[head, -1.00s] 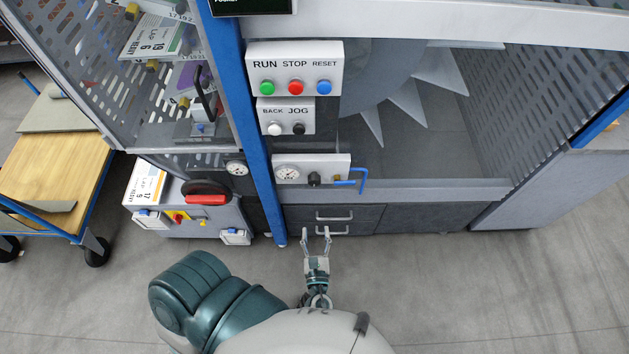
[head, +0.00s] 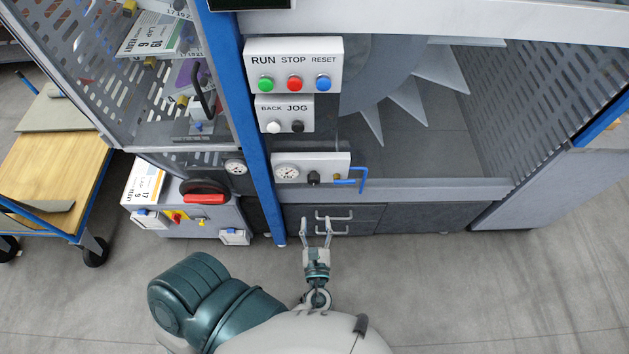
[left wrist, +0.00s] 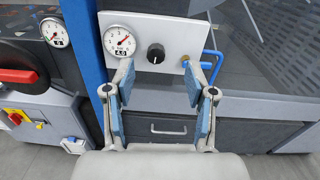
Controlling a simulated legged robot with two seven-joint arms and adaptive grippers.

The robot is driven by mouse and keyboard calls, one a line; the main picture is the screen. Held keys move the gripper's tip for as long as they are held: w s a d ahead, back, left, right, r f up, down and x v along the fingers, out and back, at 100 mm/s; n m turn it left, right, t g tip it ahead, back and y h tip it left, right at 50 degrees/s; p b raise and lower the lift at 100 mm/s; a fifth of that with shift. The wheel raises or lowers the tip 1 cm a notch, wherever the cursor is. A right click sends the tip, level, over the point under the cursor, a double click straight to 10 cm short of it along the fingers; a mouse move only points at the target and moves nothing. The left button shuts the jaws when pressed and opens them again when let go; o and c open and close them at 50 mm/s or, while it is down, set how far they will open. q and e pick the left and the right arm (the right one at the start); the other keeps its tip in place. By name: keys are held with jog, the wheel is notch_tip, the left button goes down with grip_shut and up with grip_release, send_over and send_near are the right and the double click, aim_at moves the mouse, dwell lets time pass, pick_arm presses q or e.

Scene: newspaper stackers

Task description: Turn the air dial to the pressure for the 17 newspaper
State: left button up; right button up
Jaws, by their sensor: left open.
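The small white air panel (head: 333,165) carries a round gauge (head: 287,173) and a black dial knob (head: 313,179). In the left wrist view the gauge (left wrist: 119,40) has a red needle and a small label that seems to read 4.0. The black knob (left wrist: 156,53) shows there between and beyond my fingers. My left gripper (head: 316,222) is open and empty, in front of and below the panel, apart from the knob. It also shows in the left wrist view (left wrist: 158,75). A card marked 17 (head: 143,182) lies on the grey cabinet at left. My right gripper is out of view.
A blue bent handle (head: 361,181) sticks out at the panel's right end. Drawers with metal handles (head: 333,217) lie below. RUN, STOP and RESET buttons (head: 295,66) are above. A blue post (head: 244,130) stands left of the panel, and a red handle (head: 206,198) is farther left.

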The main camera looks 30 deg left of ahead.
aim_at(314, 184)
pick_arm(q)
notch_tip(314, 184, down, 8)
jog(key=w+a+m+b, duration=0.1)
jog(key=w+a+b, duration=0.1)
jog(key=b, duration=0.1)
jog(key=x, duration=1.7)
jog(key=shift+w+d, duration=0.15)
jog(key=shift+d, duration=0.05)
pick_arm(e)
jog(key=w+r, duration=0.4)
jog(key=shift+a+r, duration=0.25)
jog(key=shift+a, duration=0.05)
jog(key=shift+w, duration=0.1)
